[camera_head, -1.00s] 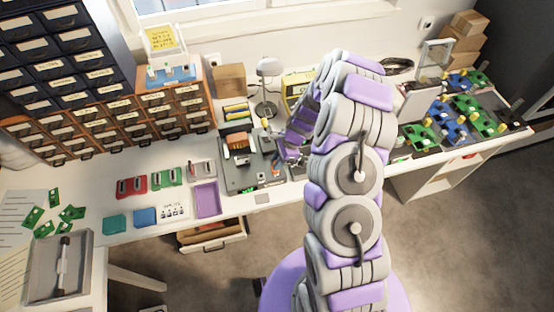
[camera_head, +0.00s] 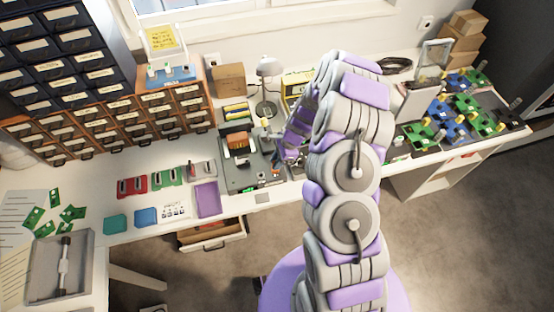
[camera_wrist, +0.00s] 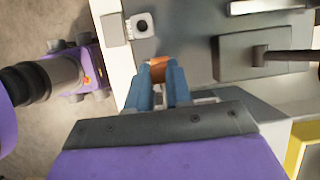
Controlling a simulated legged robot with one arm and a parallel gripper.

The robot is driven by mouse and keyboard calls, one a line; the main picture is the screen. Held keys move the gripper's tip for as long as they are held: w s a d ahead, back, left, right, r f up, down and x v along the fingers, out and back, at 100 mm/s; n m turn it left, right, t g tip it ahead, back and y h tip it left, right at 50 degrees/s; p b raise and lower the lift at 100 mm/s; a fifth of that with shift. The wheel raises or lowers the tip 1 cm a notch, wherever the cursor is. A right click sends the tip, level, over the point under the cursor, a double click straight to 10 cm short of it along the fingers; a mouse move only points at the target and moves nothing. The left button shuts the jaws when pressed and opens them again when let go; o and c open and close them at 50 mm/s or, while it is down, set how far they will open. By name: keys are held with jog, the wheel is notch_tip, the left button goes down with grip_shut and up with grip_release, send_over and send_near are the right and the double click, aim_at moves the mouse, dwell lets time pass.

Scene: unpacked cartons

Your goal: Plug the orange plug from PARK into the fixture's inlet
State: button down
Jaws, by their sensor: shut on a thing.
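In the wrist view my gripper (camera_wrist: 158,72) is shut on the orange plug (camera_wrist: 159,68), which shows as a small orange-brown piece between the blue fingertips. The plug is held over or against the grey fixture (camera_wrist: 190,40). A pale block with a dark round opening (camera_wrist: 141,25) sits at the fixture's edge, just beyond the plug; I cannot tell whether it is the inlet. In the head view the grey fixture (camera_head: 236,178) lies on the bench, left of my gripper (camera_head: 284,155). The plug and fingertips are too small to make out there, and no PARK label is readable.
A desk lamp (camera_head: 268,90) and a cardboard box (camera_head: 229,80) stand behind the fixture. A purple tray (camera_head: 207,199) lies to its left. Green and blue boards (camera_head: 455,115) crowd the bench at right. A drawer (camera_head: 212,235) stands open below the bench front.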

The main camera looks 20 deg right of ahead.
jog(key=shift+f, duration=0.3)
dwell(0.5)
jog(key=c, duration=0.9)
grip_release()
jog(key=shift+c, duration=0.2)
jog(key=shift+r, duration=0.1)
jog(key=p+v, duration=0.2)
jog(key=v, duration=1.5)
jog(key=s+a+r+n+g+h+b, duration=0.1)
jog(key=s+a+r+n, duration=0.35)
jog(key=s+r, duration=0.25)
jog(key=s+a+r+n+b, duration=0.1)
jog(key=s+a+r+n, duration=0.35)
jog(key=s+r, duration=0.2)
jog(key=s+d+r+n+h, duration=0.1)
jog(key=s+n, duration=0.3)
jog(key=s, duration=0.6)
jog(key=s+r+n+h+b, duration=0.1)
jog(key=s+n, duration=0.4)
jog(key=s, duration=0.5)
jog(key=shift+s+d+r+g+h, duration=0.35)
jog(key=shift+s+r+g+h, duration=0.05)
jog(key=shift+r+h, duration=0.3)
